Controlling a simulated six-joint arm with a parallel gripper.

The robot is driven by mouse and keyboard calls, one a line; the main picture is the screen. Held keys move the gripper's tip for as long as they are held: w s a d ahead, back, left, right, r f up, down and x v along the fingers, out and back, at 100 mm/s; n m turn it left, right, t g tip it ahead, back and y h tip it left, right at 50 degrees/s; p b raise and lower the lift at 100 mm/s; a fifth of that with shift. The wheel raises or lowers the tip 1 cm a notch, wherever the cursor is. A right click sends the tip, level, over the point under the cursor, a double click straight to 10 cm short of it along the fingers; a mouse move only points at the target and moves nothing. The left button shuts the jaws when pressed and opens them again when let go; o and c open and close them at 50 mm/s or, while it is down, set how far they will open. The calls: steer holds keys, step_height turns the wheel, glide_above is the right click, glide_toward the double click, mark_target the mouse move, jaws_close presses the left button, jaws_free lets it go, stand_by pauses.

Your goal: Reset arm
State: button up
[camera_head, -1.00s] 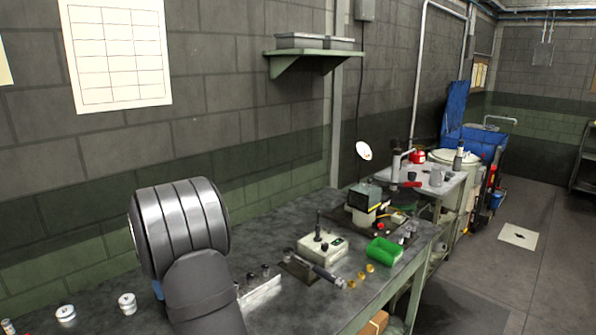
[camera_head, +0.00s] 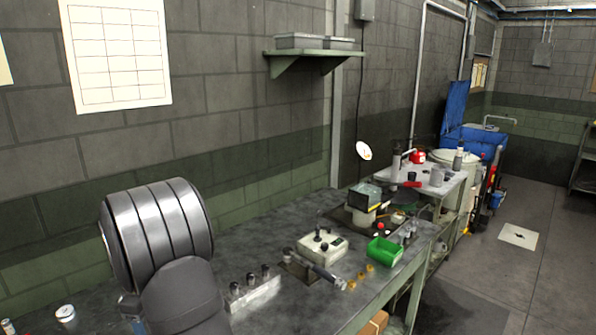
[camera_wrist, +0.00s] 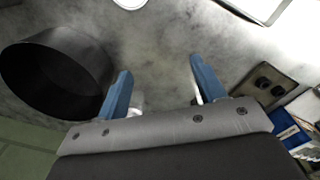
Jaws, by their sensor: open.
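In the wrist view my gripper (camera_wrist: 157,92) is open, its two blue fingers well apart with nothing between them. It is above the grey bench top (camera_wrist: 165,60). In the head view a grey ribbed part of my arm stands at the lower left over the bench (camera_head: 345,320), and my gripper is mostly hidden behind it.
A metal block with several dark-topped pieces (camera_head: 256,290) stands just right of my arm. A cream control box (camera_head: 322,248), a green bin (camera_head: 384,251) and several brass pieces (camera_head: 361,276) lie farther right. A white round part (camera_head: 65,314) is at the left. A wall shelf (camera_head: 312,55) hangs above.

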steer(key=shift+s+a+f, duration=0.1)
steer(key=shift+a+f, duration=0.2)
steer(key=shift+a, duration=0.2)
steer(key=shift+s+a+f, duration=0.1)
steer(key=shift+a+f, duration=0.15)
steer(key=shift+a, duration=0.2)
